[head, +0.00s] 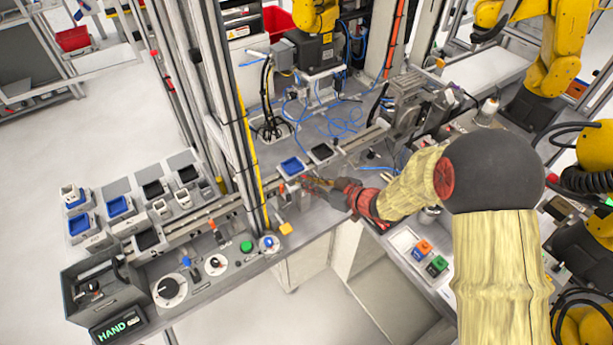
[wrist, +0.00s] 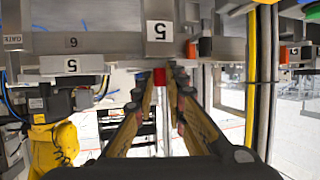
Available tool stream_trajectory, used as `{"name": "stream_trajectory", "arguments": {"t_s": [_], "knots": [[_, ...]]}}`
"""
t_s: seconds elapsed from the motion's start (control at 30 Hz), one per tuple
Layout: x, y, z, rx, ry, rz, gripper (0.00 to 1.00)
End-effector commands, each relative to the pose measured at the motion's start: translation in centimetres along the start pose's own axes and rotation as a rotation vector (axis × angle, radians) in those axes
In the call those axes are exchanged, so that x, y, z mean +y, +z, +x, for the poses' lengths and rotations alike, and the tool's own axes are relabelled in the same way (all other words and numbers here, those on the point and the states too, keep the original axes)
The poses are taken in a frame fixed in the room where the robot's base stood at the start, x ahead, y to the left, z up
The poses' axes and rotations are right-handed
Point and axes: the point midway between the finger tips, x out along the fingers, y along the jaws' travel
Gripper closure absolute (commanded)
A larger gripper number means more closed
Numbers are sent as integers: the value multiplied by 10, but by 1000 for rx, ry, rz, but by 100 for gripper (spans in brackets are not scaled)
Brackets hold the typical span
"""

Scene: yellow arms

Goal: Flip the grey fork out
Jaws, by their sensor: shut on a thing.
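My gripper (head: 312,184) reaches left over the conveyor rail, beside a small grey block (head: 291,195). In the wrist view my gripper's fingers (wrist: 161,82) converge on a narrow part with a red end (wrist: 159,76), and are shut on it. The fingers and arm hide much of the contact.
An orange-capped part (wrist: 192,50) is close to the right of my fingertips. A yellow-edged post (wrist: 252,85) stands further right. In the head view, blue and black trays (head: 292,166) sit on the conveyor behind my gripper. A control panel (head: 190,275) is at the lower left.

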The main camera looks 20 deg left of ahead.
Motion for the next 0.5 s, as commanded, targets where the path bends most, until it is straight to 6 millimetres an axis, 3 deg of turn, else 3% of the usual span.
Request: {"name": "stream_trajectory", "arguments": {"t_s": [0.27, 0.3, 0.5], "knots": [[-1, 2, -4, -2, 0, 1, 100], [-1, 2, -4, -2, 0, 1, 85], [-1, 2, -3, -1, 0, 1, 74]]}}
